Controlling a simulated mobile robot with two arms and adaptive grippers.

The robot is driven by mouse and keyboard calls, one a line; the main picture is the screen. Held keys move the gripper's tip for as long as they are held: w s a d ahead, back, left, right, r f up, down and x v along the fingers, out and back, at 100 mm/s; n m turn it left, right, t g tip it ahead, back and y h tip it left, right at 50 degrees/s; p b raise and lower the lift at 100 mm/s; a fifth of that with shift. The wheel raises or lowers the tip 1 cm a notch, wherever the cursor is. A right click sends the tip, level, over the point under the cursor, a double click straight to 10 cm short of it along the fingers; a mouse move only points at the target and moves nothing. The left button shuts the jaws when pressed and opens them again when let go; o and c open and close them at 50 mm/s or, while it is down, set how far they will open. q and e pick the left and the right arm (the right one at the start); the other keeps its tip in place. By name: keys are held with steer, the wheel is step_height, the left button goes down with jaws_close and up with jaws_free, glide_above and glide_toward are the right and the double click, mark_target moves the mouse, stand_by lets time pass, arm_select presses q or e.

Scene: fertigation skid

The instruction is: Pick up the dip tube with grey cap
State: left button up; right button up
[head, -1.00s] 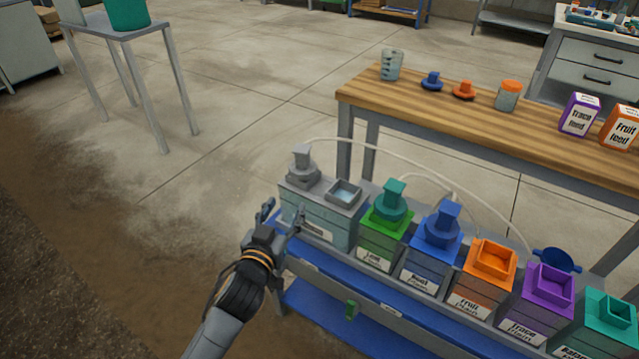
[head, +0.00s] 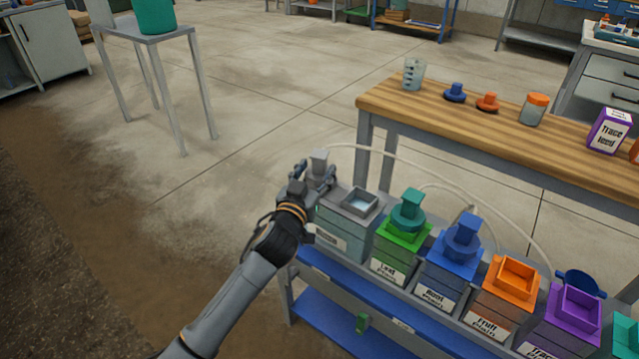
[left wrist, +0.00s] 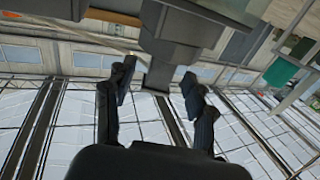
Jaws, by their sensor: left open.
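The dip tube's grey cap (head: 319,159) stands upright at the left end of the row, on the grey tank (head: 343,233). Its tube is hidden. A pale hose runs from near it toward the right. My left gripper (head: 314,173) is at the cap, with its open fingers in front of and around the upright grip. In the left wrist view the cap's grip (left wrist: 158,78) shows dark between the two spread fingers (left wrist: 158,97). I see no clear contact. My right gripper is in neither view.
Right of the grey tank are a green tank (head: 396,255), a blue tank (head: 449,280), an orange one (head: 510,290) and a purple one (head: 572,315), on a blue rack (head: 350,268). A wooden table (head: 450,115) stands behind.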

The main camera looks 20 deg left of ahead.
mark_target(317, 167)
arm_select(q)
steer(key=shift+w, duration=1.75)
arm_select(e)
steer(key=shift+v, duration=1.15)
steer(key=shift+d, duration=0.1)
arm_select(q)
jaws_close()
